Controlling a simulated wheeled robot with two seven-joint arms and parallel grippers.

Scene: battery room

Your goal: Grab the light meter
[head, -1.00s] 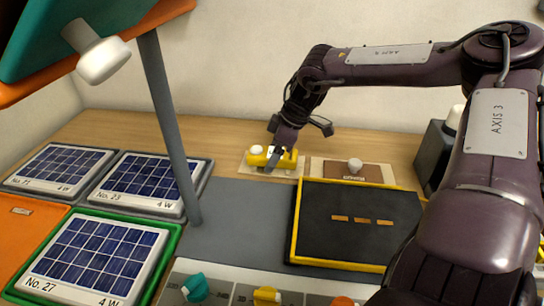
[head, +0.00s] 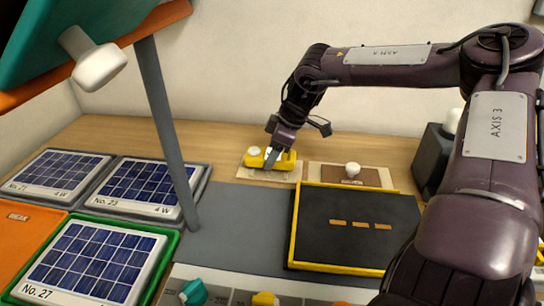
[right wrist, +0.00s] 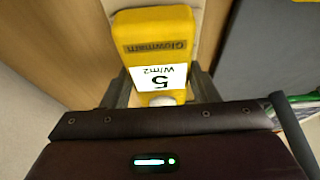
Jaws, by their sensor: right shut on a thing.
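The light meter (head: 255,161) is a small yellow block with a white dome at its left end. It is at the back of the bench, at its pale base plate (head: 245,174); I cannot tell whether it touches the plate. My right gripper (head: 272,159) reaches down over it and is shut on it. In the right wrist view, the yellow meter (right wrist: 155,32) sits between the two fingers, its white display reading 5 W/m2 upside down. My left gripper is not in view.
A black panel with a yellow rim (head: 294,225) lies right of centre. A brown plate with a white knob (head: 352,170) is behind it. Solar panels (head: 95,262) fill the left. A grey post (head: 168,130) rises between them and the meter. Knobs line the front edge.

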